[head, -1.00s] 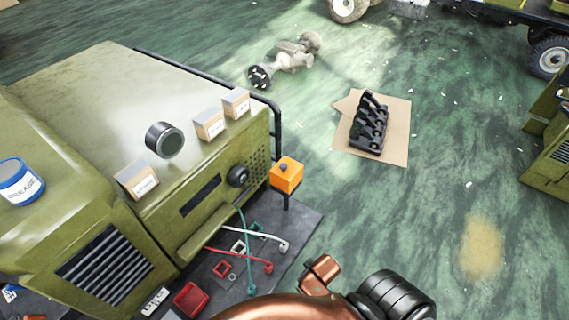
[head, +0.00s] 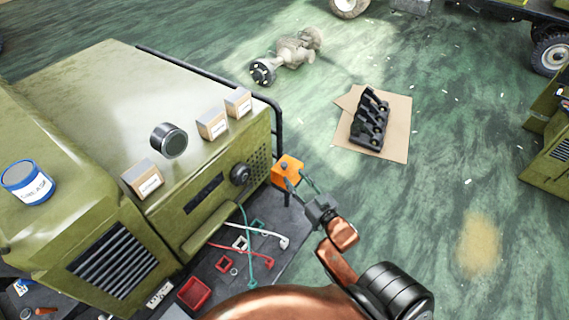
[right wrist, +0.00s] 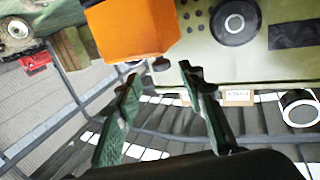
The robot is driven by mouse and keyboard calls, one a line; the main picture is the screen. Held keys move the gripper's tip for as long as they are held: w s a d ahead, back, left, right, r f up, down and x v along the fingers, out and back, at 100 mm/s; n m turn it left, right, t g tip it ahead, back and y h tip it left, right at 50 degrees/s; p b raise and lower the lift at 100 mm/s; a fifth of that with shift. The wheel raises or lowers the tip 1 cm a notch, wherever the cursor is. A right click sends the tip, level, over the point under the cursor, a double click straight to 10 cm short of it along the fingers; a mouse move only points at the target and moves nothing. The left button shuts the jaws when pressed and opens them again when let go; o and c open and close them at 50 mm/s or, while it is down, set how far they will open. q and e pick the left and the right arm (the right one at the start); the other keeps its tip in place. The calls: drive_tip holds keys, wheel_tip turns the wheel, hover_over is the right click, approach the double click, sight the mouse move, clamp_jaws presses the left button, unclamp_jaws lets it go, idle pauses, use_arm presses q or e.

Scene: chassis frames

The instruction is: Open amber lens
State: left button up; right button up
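The amber lens (head: 284,168) is an orange box with a small dark knob on top, on a dark post at the front corner of the green vehicle (head: 75,95). My right gripper (head: 296,180) is right beside its right side. In the right wrist view, the orange lens (right wrist: 130,28) fills the top middle. The two green fingers of my right gripper (right wrist: 160,72) are spread apart with nothing between them, just below the lens. Whether a finger touches the lens is hard to tell. My left gripper is not in view.
On the hood stand small labelled boxes (head: 212,124), a round black part (head: 168,140) and a blue grease tin (head: 27,183). Cables (head: 245,252) and a red tray (head: 195,293) lie on a dark mat. A black part on cardboard (head: 340,142) lies on open floor to the right.

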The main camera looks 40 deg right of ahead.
sight(286, 167)
drive_tip(key=w, duration=0.5)
drive_tip(key=w+d+p, duration=0.1)
drive_tip(key=w, duration=0.2)
drive_tip(key=shift+r, duration=0.3)
drive_tip(key=shift+s+a, duration=0.1)
drive_tip(key=shift+c, duration=0.3)
clamp_jaws()
